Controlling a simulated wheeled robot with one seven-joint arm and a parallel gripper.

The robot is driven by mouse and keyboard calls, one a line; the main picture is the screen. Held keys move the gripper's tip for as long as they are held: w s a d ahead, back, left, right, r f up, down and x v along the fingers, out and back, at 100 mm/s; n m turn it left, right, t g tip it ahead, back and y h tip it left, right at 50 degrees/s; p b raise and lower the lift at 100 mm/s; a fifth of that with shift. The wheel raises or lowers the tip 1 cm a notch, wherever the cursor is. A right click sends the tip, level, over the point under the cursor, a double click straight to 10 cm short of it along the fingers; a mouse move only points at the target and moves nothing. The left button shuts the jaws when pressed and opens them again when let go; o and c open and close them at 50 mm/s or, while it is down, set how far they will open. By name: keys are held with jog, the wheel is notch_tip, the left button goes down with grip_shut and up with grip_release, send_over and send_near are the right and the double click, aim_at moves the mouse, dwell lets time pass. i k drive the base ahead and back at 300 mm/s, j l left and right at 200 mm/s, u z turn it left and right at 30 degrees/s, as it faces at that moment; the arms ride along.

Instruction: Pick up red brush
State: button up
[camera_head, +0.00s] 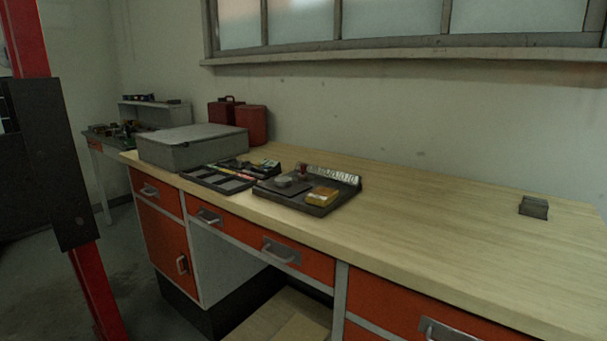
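I cannot clearly make out a red brush. A small red item (302,170) stands at the back of a dark tray (318,208) on the wooden workbench (440,215); it is too small to tell what it is. A thin object with red and yellow on it (217,173) lies across a second dark tray to the left, also too small to name. My gripper is not in view.
A grey metal case (192,147) sits at the bench's left end, with red containers (251,124) behind it. A yellow item (322,196) lies in the right tray. A small dark block (534,207) sits far right. The bench between is clear.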

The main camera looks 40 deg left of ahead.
aim_at(302, 176)
jog(key=i+j+u, duration=0.35)
jog(key=j, duration=0.35)
jog(key=i+j+u, duration=0.35)
jog(key=i+j, duration=0.15)
jog(key=i+j+u, duration=0.35)
jog(key=i+j, duration=0.2)
